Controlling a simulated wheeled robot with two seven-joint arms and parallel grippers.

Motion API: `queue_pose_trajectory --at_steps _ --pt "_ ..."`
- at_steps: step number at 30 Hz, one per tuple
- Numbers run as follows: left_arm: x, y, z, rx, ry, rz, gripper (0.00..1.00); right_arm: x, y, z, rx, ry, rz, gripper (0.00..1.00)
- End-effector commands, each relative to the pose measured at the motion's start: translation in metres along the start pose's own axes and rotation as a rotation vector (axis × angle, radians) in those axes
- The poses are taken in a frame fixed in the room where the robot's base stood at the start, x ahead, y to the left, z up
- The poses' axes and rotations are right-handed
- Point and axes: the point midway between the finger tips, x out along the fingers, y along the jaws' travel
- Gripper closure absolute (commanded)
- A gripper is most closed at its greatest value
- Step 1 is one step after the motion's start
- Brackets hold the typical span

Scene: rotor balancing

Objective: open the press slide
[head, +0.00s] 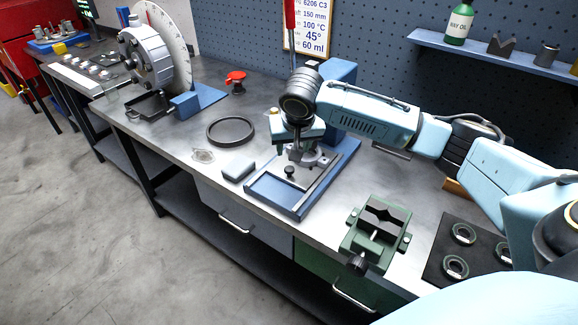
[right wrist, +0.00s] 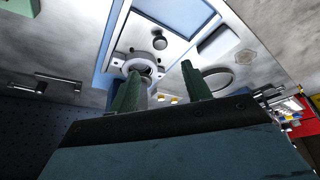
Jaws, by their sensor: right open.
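A round metal seat with a ring (right wrist: 146,66) lies behind the knob. My right gripper (head: 298,148) is over the press, behind the knob. In the right wrist view its green fingers (right wrist: 160,72) are apart, with no object held between them; one finger overlaps the seat. Contact cannot be told. My left gripper is out of view.
A dark ring (head: 230,131) and a grey block (head: 239,170) lie left of the press. A green vise (head: 376,222) stands to its right, beside a black mat (head: 437,247) with bearings. A dial machine (head: 150,55) stands at the far left. My right arm spans the bench's right side.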

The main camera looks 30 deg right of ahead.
Motion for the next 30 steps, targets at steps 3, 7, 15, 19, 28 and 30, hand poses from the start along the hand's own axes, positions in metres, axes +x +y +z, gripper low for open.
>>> queue_pose_trajectory --at_steps 3,7,15,19,28,30 --pt "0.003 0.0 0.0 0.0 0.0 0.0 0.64 0.027 0.0 0.001 0.001 -0.004 0.002 0.52" --pt "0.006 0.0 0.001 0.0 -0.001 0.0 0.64 0.055 0.0 0.001 -0.001 -0.002 0.002 0.52" --pt "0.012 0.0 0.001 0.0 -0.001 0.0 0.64 0.099 -0.001 0.001 -0.002 -0.001 0.0 0.52" --pt "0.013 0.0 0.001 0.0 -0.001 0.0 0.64 0.108 -0.001 0.001 -0.003 0.0 -0.001 0.52" --pt "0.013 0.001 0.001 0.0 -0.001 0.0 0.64 0.11 -0.001 0.001 -0.003 0.001 -0.001 0.52" --pt "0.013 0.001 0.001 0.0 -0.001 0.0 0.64 0.11 -0.001 0.001 -0.003 0.001 -0.001 0.57"
